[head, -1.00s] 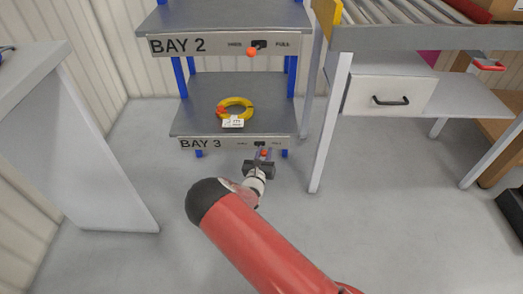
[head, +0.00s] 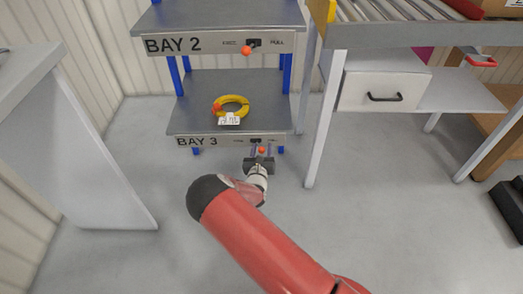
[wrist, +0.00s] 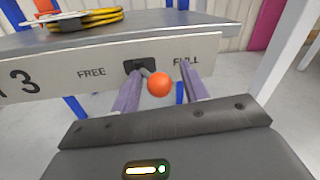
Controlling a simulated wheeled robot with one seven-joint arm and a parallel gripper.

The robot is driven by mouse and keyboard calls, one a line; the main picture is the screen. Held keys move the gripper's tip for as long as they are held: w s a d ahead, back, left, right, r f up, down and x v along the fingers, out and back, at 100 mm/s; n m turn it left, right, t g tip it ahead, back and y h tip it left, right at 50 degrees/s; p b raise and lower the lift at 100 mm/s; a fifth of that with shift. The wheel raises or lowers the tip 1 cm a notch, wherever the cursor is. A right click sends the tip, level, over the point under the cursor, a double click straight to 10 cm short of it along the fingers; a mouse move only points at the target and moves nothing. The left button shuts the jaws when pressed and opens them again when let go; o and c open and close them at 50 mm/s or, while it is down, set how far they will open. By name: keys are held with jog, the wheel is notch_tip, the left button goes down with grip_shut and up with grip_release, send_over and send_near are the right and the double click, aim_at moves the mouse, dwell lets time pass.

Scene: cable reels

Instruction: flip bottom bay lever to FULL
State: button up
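The bottom bay's lever has an orange ball knob (wrist: 159,84) on a dark stem, coming out of a black slot plate on the BAY 3 front panel (wrist: 50,82). FREE is printed left of the slot and FULL right of it. The knob sits right of the slot's middle, on the FULL side. The knob also shows in the head view (head: 262,150). My gripper (wrist: 159,72) is open, with one purple-grey finger on each side of the knob and visible gaps. The fingertips are close to the panel; whether they touch it I cannot tell. The right finger is near the FULL label.
A yellow cable ring (head: 232,104) with a white tag lies on the BAY 3 shelf. A white table leg (head: 327,120) stands right of the rack. The floor around my arm is clear.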

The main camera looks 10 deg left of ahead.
jog(key=s, duration=0.7)
jog(key=shift+s+d, duration=0.35)
jog(key=shift+s, duration=0.05)
